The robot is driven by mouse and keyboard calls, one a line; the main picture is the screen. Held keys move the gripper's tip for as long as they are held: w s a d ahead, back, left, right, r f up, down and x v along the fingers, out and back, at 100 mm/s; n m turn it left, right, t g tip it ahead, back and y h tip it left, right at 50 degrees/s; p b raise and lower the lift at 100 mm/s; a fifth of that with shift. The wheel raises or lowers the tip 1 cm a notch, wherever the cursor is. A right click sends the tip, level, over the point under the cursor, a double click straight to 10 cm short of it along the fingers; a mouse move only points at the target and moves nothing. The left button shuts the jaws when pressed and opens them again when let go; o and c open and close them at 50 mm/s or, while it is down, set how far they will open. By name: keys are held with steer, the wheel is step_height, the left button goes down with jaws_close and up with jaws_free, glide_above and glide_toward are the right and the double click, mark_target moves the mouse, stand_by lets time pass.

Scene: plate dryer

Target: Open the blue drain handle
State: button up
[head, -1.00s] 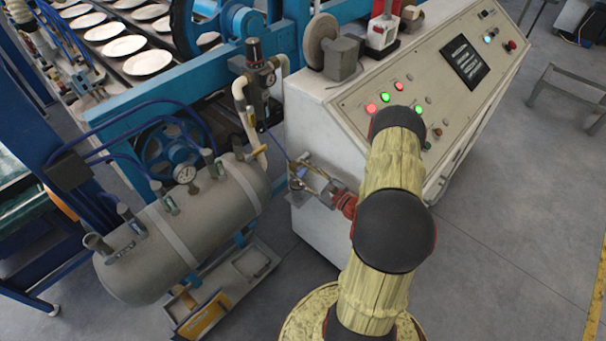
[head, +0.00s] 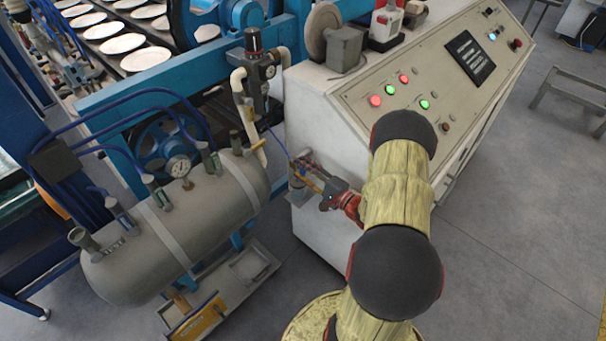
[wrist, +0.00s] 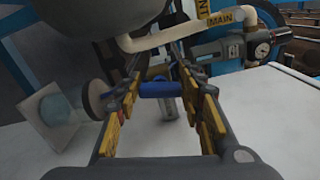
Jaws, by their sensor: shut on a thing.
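The blue drain handle (wrist: 160,89) shows in the wrist view as a short blue bar lying crosswise between my gripper's fingers. A pale metal cylinder (wrist: 168,106) shows just below it. My gripper (wrist: 160,80) is shut on the handle, with the yellow-padded fingers on either side. In the head view my gripper (head: 304,176) is beside the left end of the white control cabinet, right of the grey tank (head: 180,232). The handle cannot be made out there.
The white control cabinet (head: 312,128) with lit buttons stands right of the tank. White piping labelled MAIN (wrist: 165,35) crosses the top of the wrist view.

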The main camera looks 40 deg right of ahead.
steer(key=shift+f+n+b, duration=0.15)
steer(key=shift+n+b, duration=0.65)
steer(key=shift+n, duration=0.4)
steer(key=o, duration=1.2)
steer(key=shift+s, duration=0.1)
steer(key=s, duration=1.1)
steer(key=shift+s+d, duration=0.4)
steer(key=shift+d, duration=0.05)
